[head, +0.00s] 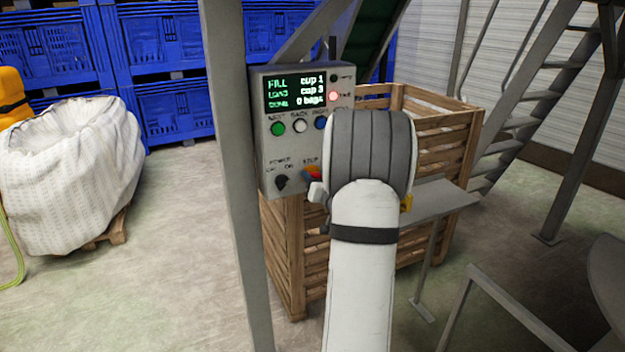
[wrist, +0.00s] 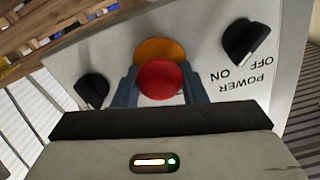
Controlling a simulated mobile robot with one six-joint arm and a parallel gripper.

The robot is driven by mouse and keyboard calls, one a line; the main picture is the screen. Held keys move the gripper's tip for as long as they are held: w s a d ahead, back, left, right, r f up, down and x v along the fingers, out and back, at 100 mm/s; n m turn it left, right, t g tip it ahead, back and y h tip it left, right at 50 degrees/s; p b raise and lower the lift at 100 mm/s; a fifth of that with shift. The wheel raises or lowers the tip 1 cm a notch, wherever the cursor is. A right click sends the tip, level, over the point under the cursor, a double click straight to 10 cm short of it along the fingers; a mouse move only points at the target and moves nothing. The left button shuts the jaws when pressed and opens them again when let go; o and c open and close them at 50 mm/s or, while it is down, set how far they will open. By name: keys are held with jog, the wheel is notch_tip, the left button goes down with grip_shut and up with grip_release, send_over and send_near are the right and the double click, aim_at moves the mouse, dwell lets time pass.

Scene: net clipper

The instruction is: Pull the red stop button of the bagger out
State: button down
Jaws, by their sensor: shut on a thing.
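The red stop button (wrist: 160,79) sits on an orange-yellow round backing (wrist: 158,49) on the bagger's grey control box (head: 261,135). In the wrist view my gripper (wrist: 160,86) has one blue-grey finger on each side of the button and is shut on it. In the head view only a small patch of the red button (head: 313,176) shows below the STOP label; my wrist hides most of the gripper. I cannot tell whether the button is in or out.
The box has a lit screen (head: 294,92), a glowing red lamp (head: 333,96), a green button (head: 278,129), a white button (head: 300,126) and a black power knob (wrist: 241,42). Another black knob (wrist: 92,90) is close to the fingers. A grey post (head: 232,150) stands left of the box.

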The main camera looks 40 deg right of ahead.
jog(key=shift+s+a+f+b, duration=0.1)
jog(key=shift+s+f+b, duration=0.15)
jog(key=shift+b, duration=0.25)
jog(key=shift+s+a+r, duration=0.1)
jog(key=shift+s+r, duration=0.05)
jog(key=shift+s, duration=0.15)
jog(key=c, duration=0.9)
grip_release()
jog(key=shift+s, duration=0.1)
jog(key=shift+r, duration=0.1)
jog(key=b+v, duration=0.1)
jog(key=v, duration=0.6)
jog(key=shift+s+a, duration=0.1)
jog(key=shift+s, duration=0.3)
